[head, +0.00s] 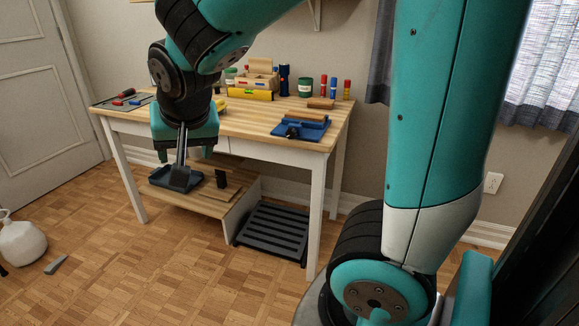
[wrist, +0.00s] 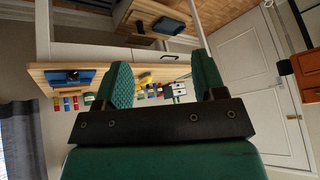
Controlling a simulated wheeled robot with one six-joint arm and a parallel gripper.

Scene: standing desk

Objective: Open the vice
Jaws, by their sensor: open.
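The blue vice (head: 311,130) sits at the front right corner of the desktop, with a dark handle at its front left. A wooden piece lies at its top; I cannot tell whether the jaws are clamped on it. The vice also shows in the wrist view (wrist: 62,78), at the left on the upside-down desk. My gripper (head: 185,150) is open and hangs at the front left of the desk, well to the left of the vice and apart from it. In the wrist view its two green fingers (wrist: 163,80) stand wide apart with nothing held between them.
The wooden desktop (head: 237,118) has free room left of the vice. Behind stand a wooden box (head: 258,80), a yellow level (head: 249,95), a green tin (head: 305,87) and several coloured cylinders. Below are a dark pan (head: 178,180) and a black slatted rack (head: 272,232).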

